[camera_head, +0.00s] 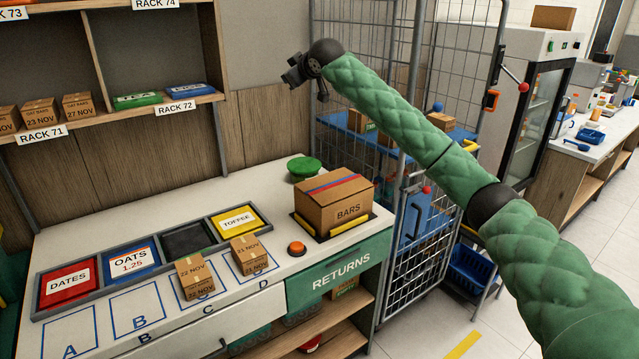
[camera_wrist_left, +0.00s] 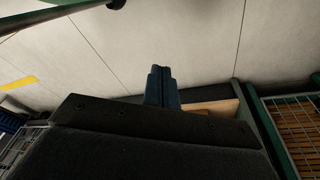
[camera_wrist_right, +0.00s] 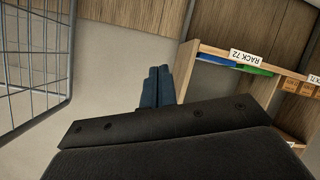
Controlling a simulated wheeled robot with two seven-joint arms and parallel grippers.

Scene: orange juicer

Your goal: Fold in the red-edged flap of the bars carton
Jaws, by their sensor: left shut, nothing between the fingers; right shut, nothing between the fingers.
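The bars carton (camera_head: 325,212) is a brown box marked BARS, standing on a dark pad with yellow edges at the right end of the counter. A red strip and a blue strip run across its top; the top looks nearly flat, and I cannot tell how each flap lies. My right gripper (camera_head: 293,76) is above and behind the carton, well clear of it. Its fingers (camera_wrist_right: 157,86) are together and empty in the right wrist view. My left gripper (camera_wrist_left: 161,86) is shut and empty in the left wrist view, above the floor, and not visible in the head view.
A green dome button (camera_head: 304,166) is behind the carton, and an orange button (camera_head: 297,249) is left of it. Small dated cartons (camera_head: 195,277) stand near the lettered squares. A wire cage trolley (camera_head: 408,255) is right of the counter; a shelf rack (camera_head: 190,97) is at back left.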

